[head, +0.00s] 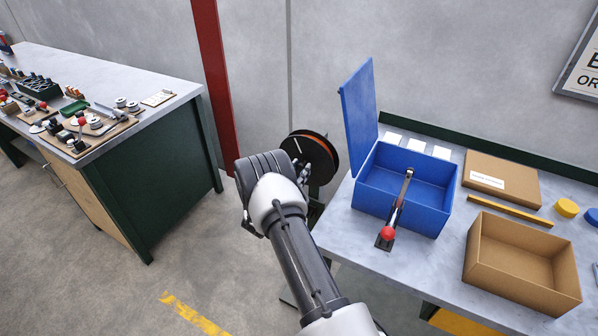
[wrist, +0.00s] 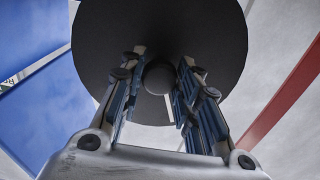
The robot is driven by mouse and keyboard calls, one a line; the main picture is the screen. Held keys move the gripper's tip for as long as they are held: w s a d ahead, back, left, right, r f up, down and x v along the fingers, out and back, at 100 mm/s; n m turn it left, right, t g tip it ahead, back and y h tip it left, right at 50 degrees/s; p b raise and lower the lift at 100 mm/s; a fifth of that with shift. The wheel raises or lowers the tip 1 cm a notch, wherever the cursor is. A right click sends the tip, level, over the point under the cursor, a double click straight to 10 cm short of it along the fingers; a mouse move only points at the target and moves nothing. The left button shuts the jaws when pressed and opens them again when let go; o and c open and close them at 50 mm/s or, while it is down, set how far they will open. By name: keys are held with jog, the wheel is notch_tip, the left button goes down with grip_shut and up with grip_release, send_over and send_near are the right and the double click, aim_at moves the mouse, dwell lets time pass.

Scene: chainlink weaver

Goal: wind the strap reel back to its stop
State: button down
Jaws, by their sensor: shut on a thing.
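The strap reel (head: 318,146) is a black disc with an orange band inside its rim, standing near the wall between the two benches. In the wrist view its dark round face (wrist: 205,28) fills the upper middle. A round dark knob (wrist: 160,78) stands out from that face between the fingers. My gripper (head: 303,172) reaches the reel from the front and hides its lower left part. In the wrist view my gripper (wrist: 160,72) is shut on the knob, one finger on each side. The reel's stop cannot be made out.
The right bench holds an open blue box (head: 440,170), a red-knobbed lever (head: 387,233), an open cardboard box (head: 500,277) and a closed carton (head: 520,180). A cluttered bench (head: 160,72) stands left. A red post (head: 212,80) rises behind. Floor between the benches is clear.

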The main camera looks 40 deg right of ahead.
jog(key=shift+n, duration=0.5)
